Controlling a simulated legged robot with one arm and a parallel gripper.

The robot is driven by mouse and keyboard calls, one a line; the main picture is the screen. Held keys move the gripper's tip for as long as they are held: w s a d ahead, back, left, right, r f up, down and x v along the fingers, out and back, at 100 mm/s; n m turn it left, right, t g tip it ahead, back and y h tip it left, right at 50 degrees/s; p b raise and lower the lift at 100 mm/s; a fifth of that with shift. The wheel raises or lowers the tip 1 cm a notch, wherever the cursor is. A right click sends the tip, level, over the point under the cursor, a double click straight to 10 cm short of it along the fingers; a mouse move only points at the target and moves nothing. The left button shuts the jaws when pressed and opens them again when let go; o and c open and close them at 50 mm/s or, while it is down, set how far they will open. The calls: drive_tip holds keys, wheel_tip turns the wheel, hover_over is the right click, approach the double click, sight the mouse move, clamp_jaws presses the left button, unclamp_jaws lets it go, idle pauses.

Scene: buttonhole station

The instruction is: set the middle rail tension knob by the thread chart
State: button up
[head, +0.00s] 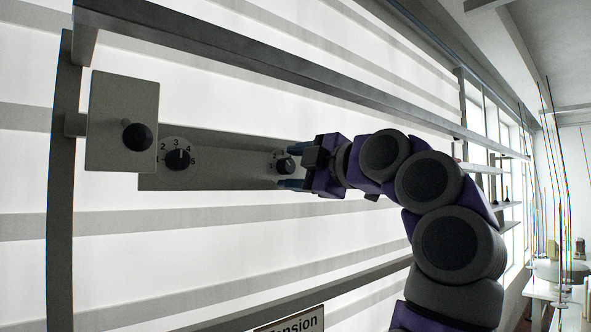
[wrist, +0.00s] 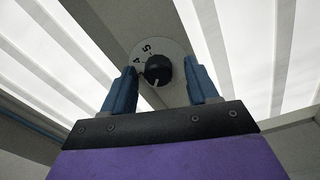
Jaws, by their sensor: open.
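A black knob (head: 286,165) on a pale numbered dial sits on the grey rail (head: 232,150), partly hidden by my gripper. My gripper (head: 291,168) is open, its blue fingers above and below this knob in the head view. In the wrist view the knob (wrist: 158,70) lies between the fingertips of my gripper (wrist: 161,85), with gaps showing. No thread chart is in view.
A grey plate with a round black knob (head: 137,137) stands out at the rail's left end. A long grey bar (head: 260,60) runs above, and a partly cut-off sign reading "ension" (head: 297,322) is below. A table (head: 560,285) stands far right.

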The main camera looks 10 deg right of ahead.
drive_tip(key=shift+s, duration=0.1)
drive_tip(key=b+v, duration=0.2)
drive_tip(key=v, duration=1.5)
drive_tip(key=shift+d+f, duration=0.15)
drive_tip(key=shift+f, duration=0.05)
